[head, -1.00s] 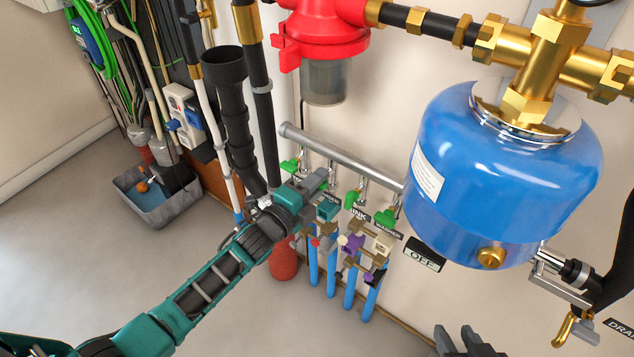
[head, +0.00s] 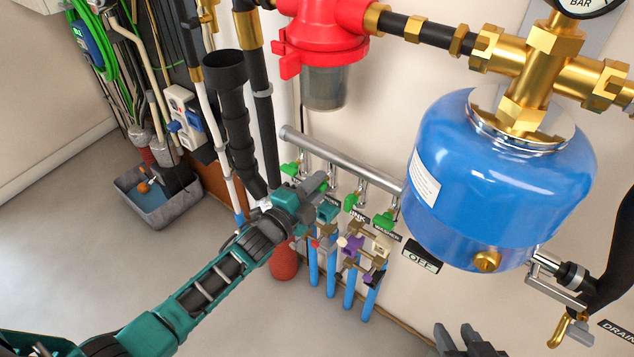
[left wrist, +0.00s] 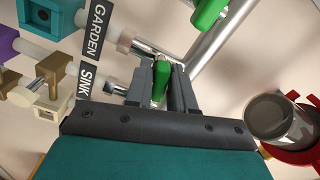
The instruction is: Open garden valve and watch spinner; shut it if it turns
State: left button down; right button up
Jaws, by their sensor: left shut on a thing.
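My left gripper (head: 316,184) is at the row of green-handled valves below the grey manifold pipe (head: 340,160). In the left wrist view its fingers are shut on a green valve handle (left wrist: 160,88), beside the GARDEN label (left wrist: 97,28) and SINK label (left wrist: 86,80). In the head view the gripper hides this handle, just above the partly covered GARDEN label (head: 328,196). Below are small teal (head: 327,213), purple (head: 352,245) and beige (head: 381,246) fittings; I cannot tell whether a spinner turns. My right gripper (head: 462,340) is empty at the bottom edge, fingers apart.
Black pipes (head: 240,140) and a red cylinder (head: 284,262) are near my left arm.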

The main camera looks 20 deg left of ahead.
pick_arm(q)
jog(key=n+p, duration=0.1)
jog(key=n, duration=0.3)
jog(key=shift+n, duration=0.4)
jog(key=n+p, duration=0.1)
jog(key=n, duration=0.2)
jog(key=shift+n, duration=0.3)
jog(key=n, duration=0.4)
jog(key=shift+p, duration=0.35)
jog(key=shift+n, duration=1.1)
jog(key=c, duration=1.1)
grip_release()
jog(key=shift+c, duration=0.2)
jog(key=shift+s, duration=0.1)
